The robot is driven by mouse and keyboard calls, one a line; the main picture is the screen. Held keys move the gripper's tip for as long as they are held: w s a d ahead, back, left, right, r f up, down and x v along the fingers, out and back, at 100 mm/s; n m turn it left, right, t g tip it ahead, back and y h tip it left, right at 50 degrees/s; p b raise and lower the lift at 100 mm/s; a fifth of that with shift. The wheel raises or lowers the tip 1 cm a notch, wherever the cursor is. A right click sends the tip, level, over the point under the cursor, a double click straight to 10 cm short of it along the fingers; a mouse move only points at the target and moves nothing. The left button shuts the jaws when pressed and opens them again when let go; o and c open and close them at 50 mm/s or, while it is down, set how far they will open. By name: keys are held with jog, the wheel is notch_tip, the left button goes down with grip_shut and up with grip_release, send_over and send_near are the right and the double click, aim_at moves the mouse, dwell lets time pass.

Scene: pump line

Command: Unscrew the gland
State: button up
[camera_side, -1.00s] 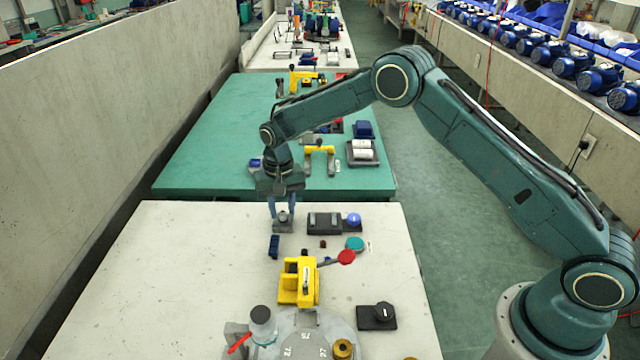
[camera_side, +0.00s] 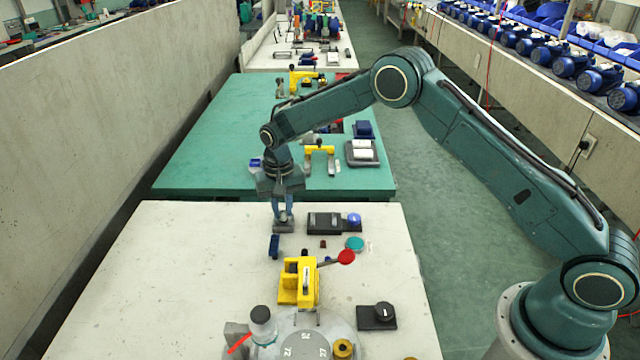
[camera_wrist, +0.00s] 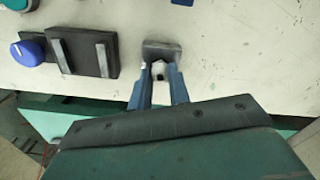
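The gland appears to be the small pale fitting (camera_wrist: 158,70) on a small grey block (camera_wrist: 161,48) at the far edge of the near pale bench. In the side view the block (camera_side: 283,229) is partly covered by my fingers. My gripper (camera_side: 283,215) points straight down over it. In the wrist view the two blue fingers of my gripper (camera_wrist: 158,75) stand on either side of the fitting, their tips close against it. They look closed on it, though the contact itself is small and hard to see. The fitting sits at the block.
A dark box (camera_side: 325,223) with a blue knob (camera_side: 354,219) stands just right of the block. A blue part (camera_side: 274,246), a teal disc (camera_side: 355,244) and a yellow fixture (camera_side: 299,283) with a red-knobbed lever stand nearer. A round numbered table (camera_side: 305,343) is at the front. The bench's left side is clear.

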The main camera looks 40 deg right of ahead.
grip_shut()
jog(key=n, duration=0.7)
dwell(0.3)
jog(key=shift+o, duration=1.9)
grip_release()
jog(key=shift+r, duration=0.1)
